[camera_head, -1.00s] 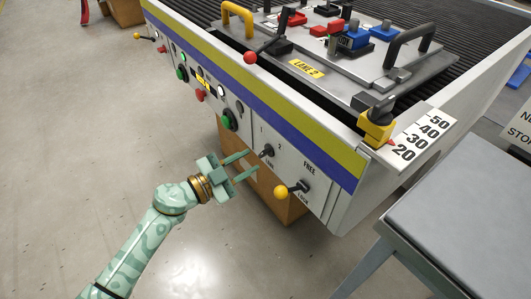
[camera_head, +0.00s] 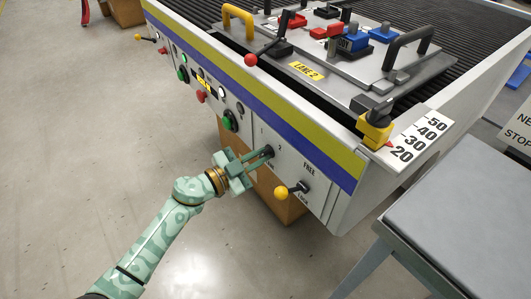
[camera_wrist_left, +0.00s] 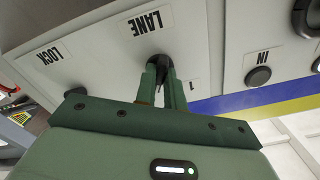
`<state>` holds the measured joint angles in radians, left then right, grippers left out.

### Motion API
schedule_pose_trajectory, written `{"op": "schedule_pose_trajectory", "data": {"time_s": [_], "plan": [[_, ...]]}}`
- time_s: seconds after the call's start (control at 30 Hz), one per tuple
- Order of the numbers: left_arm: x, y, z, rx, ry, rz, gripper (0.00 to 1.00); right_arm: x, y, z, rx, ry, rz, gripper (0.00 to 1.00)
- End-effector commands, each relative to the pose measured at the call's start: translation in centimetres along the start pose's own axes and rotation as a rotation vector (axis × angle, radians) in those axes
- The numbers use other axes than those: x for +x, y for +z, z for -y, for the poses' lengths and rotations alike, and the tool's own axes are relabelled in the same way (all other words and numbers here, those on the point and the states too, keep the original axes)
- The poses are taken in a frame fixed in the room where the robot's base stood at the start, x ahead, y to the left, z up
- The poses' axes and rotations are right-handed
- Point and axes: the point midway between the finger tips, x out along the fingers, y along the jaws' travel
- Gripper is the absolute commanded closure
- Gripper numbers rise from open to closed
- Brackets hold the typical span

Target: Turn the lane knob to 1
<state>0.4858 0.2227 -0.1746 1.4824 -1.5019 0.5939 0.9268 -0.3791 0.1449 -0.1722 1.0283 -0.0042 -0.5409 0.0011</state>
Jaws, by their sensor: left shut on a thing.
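The black lane knob (camera_head: 268,150) sits on the white front panel of the machine, below the labels 1 and 2. My left gripper (camera_head: 261,157) is shut on this knob, with its fingers reaching in from the lower left. In the left wrist view the two green fingers (camera_wrist_left: 162,85) close around the dark knob (camera_wrist_left: 158,61). My right gripper is not in view.
The yellow-tipped FREE/LOCK lever (camera_head: 283,192) stands close to the right of my gripper. A green button (camera_head: 229,121) lies to the left on the panel. A cardboard box (camera_head: 277,202) is beneath the machine. The grey table (camera_head: 460,215) is at right.

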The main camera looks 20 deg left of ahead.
Motion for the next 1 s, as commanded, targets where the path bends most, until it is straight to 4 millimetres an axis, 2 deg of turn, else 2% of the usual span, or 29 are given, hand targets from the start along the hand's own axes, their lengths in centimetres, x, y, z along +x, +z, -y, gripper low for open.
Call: {"op": "schedule_pose_trajectory", "data": {"time_s": [1.0], "plan": [[0.0,-0.2,0.1,-0.479,0.0,-0.001,1.0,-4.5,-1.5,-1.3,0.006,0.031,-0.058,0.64]]}}
